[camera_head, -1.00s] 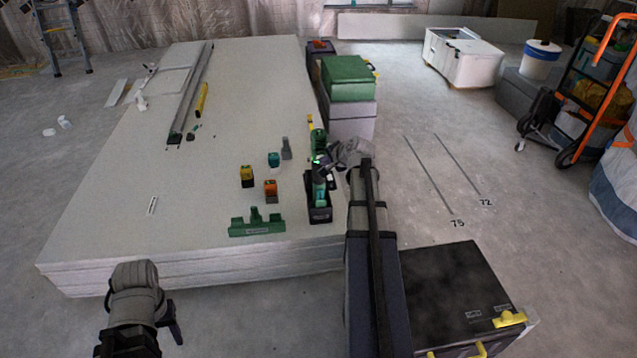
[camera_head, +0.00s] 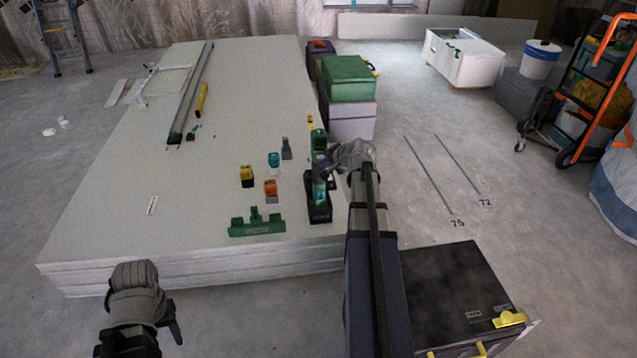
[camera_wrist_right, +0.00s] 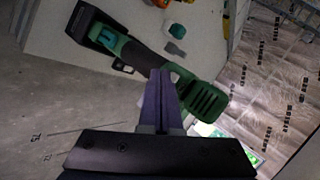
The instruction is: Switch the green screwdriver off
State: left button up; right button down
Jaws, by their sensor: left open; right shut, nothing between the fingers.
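The green screwdriver (camera_head: 319,192) stands in a black holder (camera_head: 320,214) near the right edge of the white panel stack. In the right wrist view the screwdriver (camera_wrist_right: 147,57) lies across the upper middle, with its green ribbed end (camera_wrist_right: 204,99) to the right and the black holder (camera_wrist_right: 92,22) at upper left. No lit lamp shows on it now. My right gripper (camera_head: 327,166) is shut and empty beside its upper part. In the wrist view its fingertips (camera_wrist_right: 160,76) overlap the screwdriver's edge; I cannot tell whether they touch. My left gripper (camera_head: 172,322) is open and empty, in front of the stack.
On the panel stack (camera_head: 120,215) are a green rack (camera_head: 257,227), a yellow block (camera_head: 247,178), an orange block (camera_head: 270,190), a teal block (camera_head: 274,159) and a grey block (camera_head: 287,149). A green case (camera_head: 347,80) stands behind at right. The stack's middle is clear.

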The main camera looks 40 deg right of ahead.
jog(key=shift+s+a, duration=0.45)
jog(key=shift+s, duration=0.4)
jog(key=shift+s+a, duration=0.5)
jog(key=shift+s, duration=0.4)
jog(key=shift+s+a, duration=0.45)
jog(key=shift+s, duration=0.4)
